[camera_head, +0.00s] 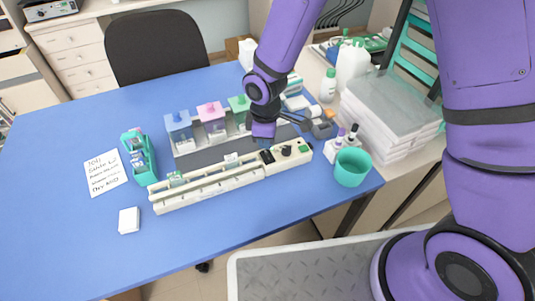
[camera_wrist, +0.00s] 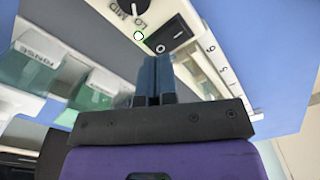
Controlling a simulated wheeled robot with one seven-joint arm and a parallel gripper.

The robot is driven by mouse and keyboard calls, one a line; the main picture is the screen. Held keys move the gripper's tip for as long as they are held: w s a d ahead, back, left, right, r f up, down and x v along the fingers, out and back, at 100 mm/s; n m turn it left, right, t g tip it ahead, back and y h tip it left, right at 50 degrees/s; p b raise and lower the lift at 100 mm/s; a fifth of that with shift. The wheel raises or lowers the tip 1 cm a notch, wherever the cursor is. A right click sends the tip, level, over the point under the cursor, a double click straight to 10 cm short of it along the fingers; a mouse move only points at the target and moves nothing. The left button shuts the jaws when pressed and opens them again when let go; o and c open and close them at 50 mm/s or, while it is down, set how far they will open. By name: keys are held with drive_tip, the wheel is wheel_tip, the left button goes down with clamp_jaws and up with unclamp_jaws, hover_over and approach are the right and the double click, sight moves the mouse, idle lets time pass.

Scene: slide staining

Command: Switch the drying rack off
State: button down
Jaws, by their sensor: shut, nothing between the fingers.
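The drying rack (camera_head: 210,187) is a long cream unit on the blue table, with a control panel at its right end. The panel carries a black knob (camera_head: 286,150) and a black rocker switch (camera_head: 267,156). In the wrist view the rocker switch (camera_wrist: 171,35) shows a circle mark and a line mark. A small round light (camera_wrist: 138,36), pale with a green rim, sits beside it, near the knob (camera_wrist: 135,8). My gripper (camera_wrist: 155,60) is shut and empty, its fingertips close to the switch; I cannot tell whether they touch. In the head view my gripper (camera_head: 264,138) is above the panel.
A teal cup (camera_head: 351,167) and small bottles stand right of the panel. A teal slide holder (camera_head: 139,156) and a note (camera_head: 105,172) lie left. The front table is mostly clear.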

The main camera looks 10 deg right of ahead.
sight(266, 152)
drive_tip(key=shift+f, duration=1.2)
idle(1.0)
drive_tip(key=shift+r, duration=3.5)
